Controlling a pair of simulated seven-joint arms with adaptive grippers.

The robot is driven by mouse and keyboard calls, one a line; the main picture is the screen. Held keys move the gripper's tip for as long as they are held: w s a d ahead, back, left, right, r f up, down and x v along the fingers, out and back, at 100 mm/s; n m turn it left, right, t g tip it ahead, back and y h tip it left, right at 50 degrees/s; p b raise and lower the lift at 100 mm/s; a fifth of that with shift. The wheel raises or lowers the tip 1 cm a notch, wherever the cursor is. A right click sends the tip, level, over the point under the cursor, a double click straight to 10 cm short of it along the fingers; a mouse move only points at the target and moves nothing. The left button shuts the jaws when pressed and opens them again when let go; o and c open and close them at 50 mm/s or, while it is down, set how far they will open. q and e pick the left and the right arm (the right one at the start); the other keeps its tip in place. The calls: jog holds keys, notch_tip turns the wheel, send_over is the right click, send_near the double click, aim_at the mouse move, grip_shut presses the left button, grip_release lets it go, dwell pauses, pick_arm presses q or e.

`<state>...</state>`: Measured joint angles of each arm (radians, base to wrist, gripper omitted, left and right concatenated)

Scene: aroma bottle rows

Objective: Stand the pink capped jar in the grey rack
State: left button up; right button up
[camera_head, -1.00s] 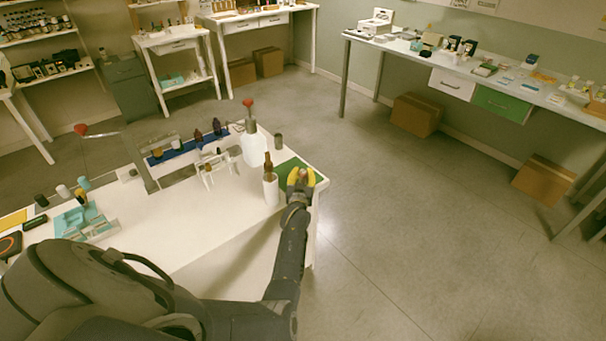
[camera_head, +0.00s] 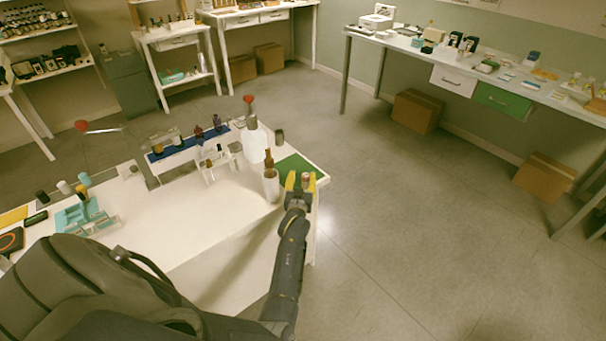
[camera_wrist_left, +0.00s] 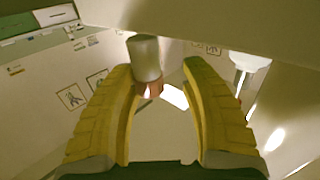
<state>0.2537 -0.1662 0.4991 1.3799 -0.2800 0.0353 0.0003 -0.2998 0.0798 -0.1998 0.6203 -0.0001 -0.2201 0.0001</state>
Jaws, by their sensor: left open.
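My left gripper (camera_head: 300,183) is at the right end of the white table, by the green mat (camera_head: 297,166). Its yellow fingers are apart. In the left wrist view the gripper (camera_wrist_left: 157,68) has a small jar at its fingertips, with a grey cylindrical part (camera_wrist_left: 145,58) and a pinkish part (camera_wrist_left: 151,89). The jar is closer to the left-hand finger, and I see no clear grip on it. In the head view only a small pinkish bit of the jar (camera_head: 306,177) shows between the fingers. A pale rack (camera_head: 226,160) holding small bottles stands further left. My right gripper is out of view.
A brown-necked white bottle (camera_head: 271,186) stands just left of the gripper. A larger white bottle (camera_head: 254,143) and a dark grey jar (camera_head: 279,137) stand behind. A blue tray (camera_head: 185,146) with bottles and a teal tray (camera_head: 72,218) are further left. The table's front middle is clear.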

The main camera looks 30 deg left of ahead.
pick_arm(q)
jog(key=shift+s+d, duration=0.15)
jog(key=shift+s, duration=0.2)
jog(key=shift+o, duration=0.4)
jog(key=o, duration=1.1)
jog(key=shift+r, duration=5)
grip_shut()
